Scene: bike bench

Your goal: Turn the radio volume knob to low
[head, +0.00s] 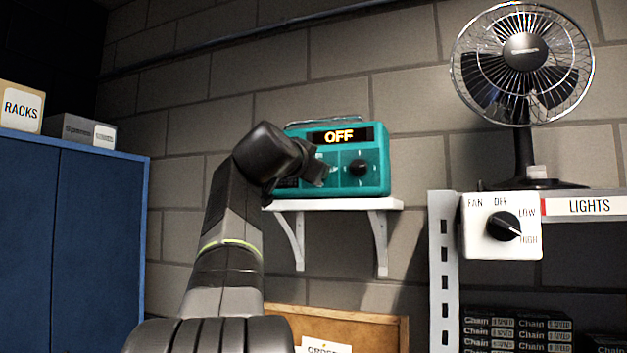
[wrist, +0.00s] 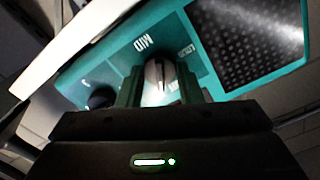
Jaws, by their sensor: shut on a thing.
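The teal radio (head: 378,140) sits on a white wall shelf, and its display (head: 341,136) reads OFF. My gripper (head: 318,174) reaches its front from the left and hides the knob there in the head view. In the wrist view, my gripper (wrist: 160,88) has its fingers closed on both sides of a silver-grey knob (wrist: 158,70). The label MID (wrist: 142,43) is beside this knob; smaller labels near it are partly covered or unreadable. I cannot tell which label the knob points to. A second, black knob (head: 359,167) is free on the radio's right; it also shows in the wrist view (wrist: 102,98).
The white shelf (head: 340,204) is narrow, with brackets below. A fan (head: 522,70) stands at right above a white fan dial (head: 502,226), whose pointer aims toward HIGH. A blue cabinet (head: 70,240) is at left. A wooden-framed board (head: 385,325) is below.

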